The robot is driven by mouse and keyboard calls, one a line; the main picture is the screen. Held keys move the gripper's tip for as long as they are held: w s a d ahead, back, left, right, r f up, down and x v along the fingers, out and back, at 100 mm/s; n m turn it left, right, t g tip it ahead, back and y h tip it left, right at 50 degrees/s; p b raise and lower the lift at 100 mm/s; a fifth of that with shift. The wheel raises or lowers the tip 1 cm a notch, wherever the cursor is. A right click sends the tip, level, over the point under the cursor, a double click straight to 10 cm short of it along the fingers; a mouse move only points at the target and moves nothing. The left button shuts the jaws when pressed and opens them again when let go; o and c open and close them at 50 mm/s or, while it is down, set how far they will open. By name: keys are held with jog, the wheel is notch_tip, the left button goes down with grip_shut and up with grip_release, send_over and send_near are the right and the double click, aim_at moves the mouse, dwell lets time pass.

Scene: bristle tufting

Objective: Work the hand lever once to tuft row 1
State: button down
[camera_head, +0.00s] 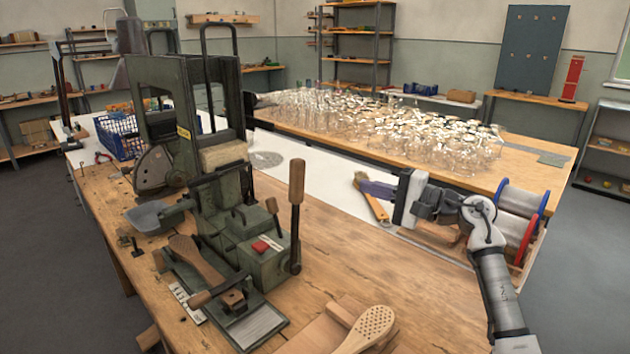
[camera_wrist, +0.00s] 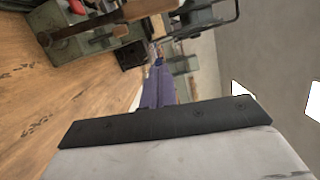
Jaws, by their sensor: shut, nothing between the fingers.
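The green tufting machine (camera_head: 235,235) stands on the wooden bench. Its hand lever (camera_head: 296,182), with a wooden grip on a dark arm, stands upright at the machine's right side. In the wrist view a wooden grip (camera_wrist: 145,9), likely the same lever, crosses the top edge. My gripper (camera_head: 364,187) has purple fingers, which also show in the wrist view (camera_wrist: 158,88). It is shut and empty, to the right of the lever and apart from it. A wooden paddle-shaped brush body (camera_head: 185,248) lies at the machine's front left.
A perforated brush body (camera_head: 372,326) lies on a board at the front. A wooden-handled brush (camera_head: 374,206) lies below my fingers. Wire spools (camera_head: 518,212) stand right of my wrist. A tall press (camera_head: 180,95) rises behind the machine. The bench between lever and gripper looks clear.

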jog(key=w+a+p, duration=0.2)
jog(key=a+p, duration=0.4)
jog(key=a, duration=0.5)
jog(key=shift+w+a+r, duration=0.2)
jog(key=shift+a+r, duration=0.05)
jog(key=shift+r, duration=0.05)
jog(key=shift+f, duration=0.1)
